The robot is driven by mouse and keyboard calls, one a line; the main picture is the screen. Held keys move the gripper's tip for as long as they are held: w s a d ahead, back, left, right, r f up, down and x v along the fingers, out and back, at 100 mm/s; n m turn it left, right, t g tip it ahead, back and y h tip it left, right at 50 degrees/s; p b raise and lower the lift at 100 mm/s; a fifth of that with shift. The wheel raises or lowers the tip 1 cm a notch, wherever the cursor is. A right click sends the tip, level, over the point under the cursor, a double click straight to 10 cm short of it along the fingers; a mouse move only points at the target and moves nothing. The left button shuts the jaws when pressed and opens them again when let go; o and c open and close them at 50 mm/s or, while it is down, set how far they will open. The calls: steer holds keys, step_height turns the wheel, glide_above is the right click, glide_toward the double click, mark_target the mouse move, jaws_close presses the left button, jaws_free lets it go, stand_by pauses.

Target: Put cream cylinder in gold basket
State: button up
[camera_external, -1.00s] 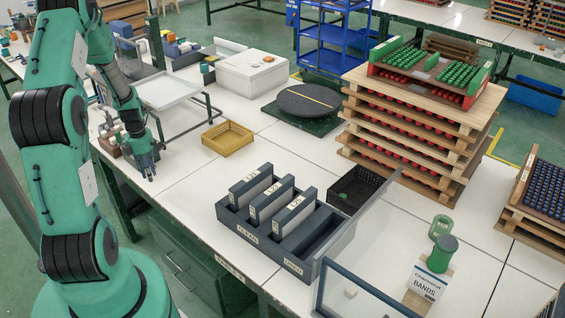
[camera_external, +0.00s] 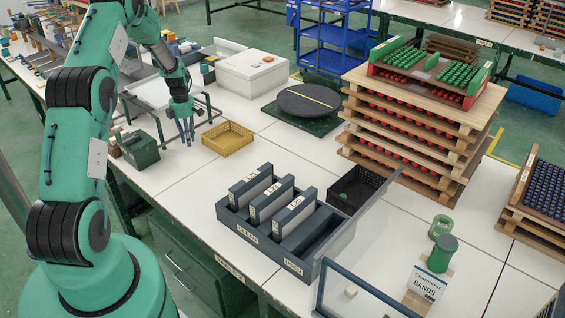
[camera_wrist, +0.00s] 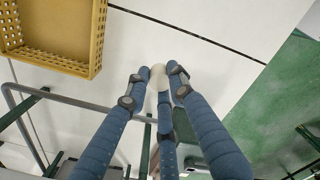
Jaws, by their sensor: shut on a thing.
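The gold basket (camera_external: 228,138) stands on the white table, an open-topped mesh box that looks empty. In the wrist view the basket (camera_wrist: 52,62) is at the upper left. My gripper (camera_external: 187,137) hangs fingers down over the table, left of the basket and apart from it. In the wrist view my gripper (camera_wrist: 160,78) has its blue fingers closed around the cream cylinder (camera_wrist: 158,72); only its pale end shows between the fingertips. The cylinder is too small to make out in the external view.
A dark green box (camera_external: 140,150) stands at the table's left edge. A metal-framed white tray stand (camera_external: 160,95) is behind my gripper. A grey divided rack (camera_external: 280,215) stands in front of the basket, with a black mesh basket (camera_external: 356,187) beside it.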

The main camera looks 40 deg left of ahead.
steer(key=r+m+p, duration=0.1)
steer(key=p, duration=0.3)
glide_above(222, 143)
steer(key=s+d, duration=0.3)
steer(key=d, duration=0.1)
steer(key=shift+s+d, duration=0.2)
steer(key=shift+f, duration=0.1)
steer(key=shift+f, duration=2.85)
steer(key=shift+f, duration=2.05)
steer(key=shift+f, duration=0.15)
steer(key=o, duration=0.4)
steer(key=shift+o, duration=0.9)
